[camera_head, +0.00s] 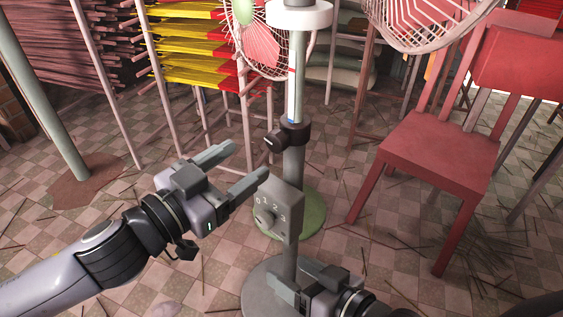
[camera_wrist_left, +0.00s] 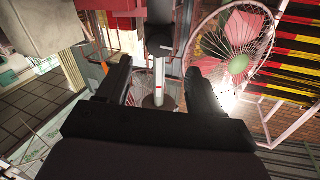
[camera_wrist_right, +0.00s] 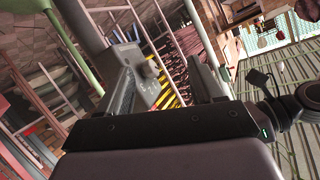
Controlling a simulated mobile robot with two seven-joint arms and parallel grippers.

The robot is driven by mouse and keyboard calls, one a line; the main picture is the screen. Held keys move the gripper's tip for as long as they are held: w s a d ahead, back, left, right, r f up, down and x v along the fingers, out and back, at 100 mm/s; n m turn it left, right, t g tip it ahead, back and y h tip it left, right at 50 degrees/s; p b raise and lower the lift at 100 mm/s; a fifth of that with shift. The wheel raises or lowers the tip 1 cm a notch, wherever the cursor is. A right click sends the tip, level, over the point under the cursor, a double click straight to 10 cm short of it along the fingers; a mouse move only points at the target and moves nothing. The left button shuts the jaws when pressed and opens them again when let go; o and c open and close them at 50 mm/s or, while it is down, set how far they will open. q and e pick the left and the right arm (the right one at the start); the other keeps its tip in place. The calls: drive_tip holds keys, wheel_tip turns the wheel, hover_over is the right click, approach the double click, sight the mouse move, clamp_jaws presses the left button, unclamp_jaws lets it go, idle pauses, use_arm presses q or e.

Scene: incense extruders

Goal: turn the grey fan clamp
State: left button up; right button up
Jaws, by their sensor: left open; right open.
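The fan clamp (camera_head: 292,134) is a dark grey collar with a round knob on its left side, around the upright fan pole (camera_head: 293,170). My left gripper (camera_head: 248,165) is open and empty, left of the pole and a little below the clamp, apart from it. In the left wrist view a dark collar (camera_wrist_left: 160,40), which looks like the clamp, shows beyond and between the open fingers. My right gripper (camera_head: 293,273) is open, low by the pole. In the right wrist view the grey control box (camera_wrist_right: 146,76) shows between its fingers.
The control box (camera_head: 281,209) with a numbered dial sits on the pole below the clamp. A red chair (camera_head: 435,150) stands right. Yellow and red racks (camera_head: 185,50) stand behind left. A wire fan cage (camera_head: 425,20) hangs over the upper right. Sticks litter the tiled floor.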

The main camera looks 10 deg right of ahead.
sight(273, 143)
use_arm(q)
drive_tip(key=x, duration=0.2)
drive_tip(key=b+x, duration=0.1)
drive_tip(key=x, duration=0.1)
drive_tip(key=b+x, duration=0.1)
drive_tip(key=x, duration=0.1)
drive_tip(key=shift+f, duration=0.3)
drive_tip(key=shift+x, duration=0.75)
use_arm(e)
drive_tip(key=shift+d+f+n+t, duration=0.2)
drive_tip(key=shift+d+n+t, duration=0.1)
drive_tip(key=shift+d+t, duration=0.3)
use_arm(q)
drive_tip(key=shift+r, duration=0.1)
use_arm(e)
drive_tip(key=shift+d, duration=0.1)
use_arm(q)
drive_tip(key=c, duration=1.1)
